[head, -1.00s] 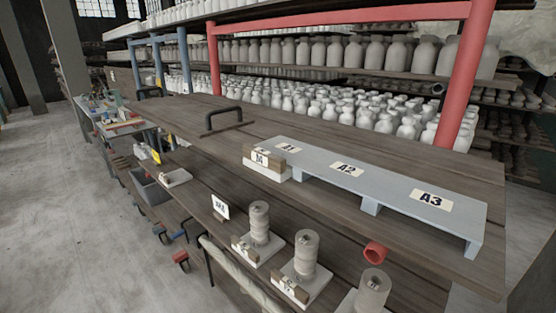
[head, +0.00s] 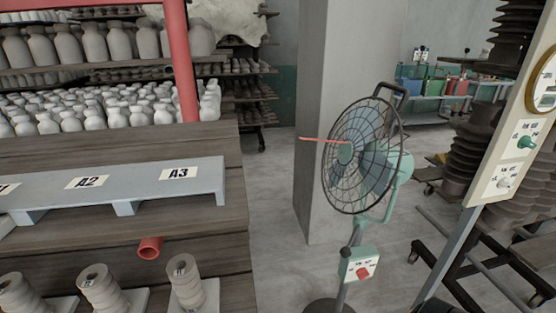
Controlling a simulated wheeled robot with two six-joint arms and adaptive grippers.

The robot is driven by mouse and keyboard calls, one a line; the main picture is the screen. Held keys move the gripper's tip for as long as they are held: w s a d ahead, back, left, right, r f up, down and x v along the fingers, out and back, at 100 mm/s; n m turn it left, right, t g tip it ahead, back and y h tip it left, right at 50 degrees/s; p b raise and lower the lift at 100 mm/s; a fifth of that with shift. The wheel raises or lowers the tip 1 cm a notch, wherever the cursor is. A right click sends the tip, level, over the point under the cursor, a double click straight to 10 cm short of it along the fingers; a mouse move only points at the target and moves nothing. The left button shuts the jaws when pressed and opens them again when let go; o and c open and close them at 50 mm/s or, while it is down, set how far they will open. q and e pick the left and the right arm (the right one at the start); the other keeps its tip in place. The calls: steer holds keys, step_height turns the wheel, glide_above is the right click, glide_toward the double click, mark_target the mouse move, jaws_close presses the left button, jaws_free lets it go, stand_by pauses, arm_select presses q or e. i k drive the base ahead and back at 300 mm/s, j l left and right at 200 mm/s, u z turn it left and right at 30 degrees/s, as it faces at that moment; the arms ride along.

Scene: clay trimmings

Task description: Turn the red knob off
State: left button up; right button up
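A red knob (head: 363,273) sits on a small pale green control box (head: 359,262) on the stand of a pedestal fan (head: 363,155). The white label above the knob is too small to read. The fan stands on the floor right of the workbench, and a red streamer (head: 324,140) sticks out level to the left from its grille. Neither of my grippers shows in the head view.
A panel (head: 515,130) at the right carries a green knob (head: 526,142), a white knob (head: 505,182) and a gauge. A concrete pillar (head: 330,60) stands behind the fan. Floor shows between bench and fan.

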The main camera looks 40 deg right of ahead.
mark_target(363, 273)
steer(key=k+z, duration=0.1)
steer(key=z, duration=1.85)
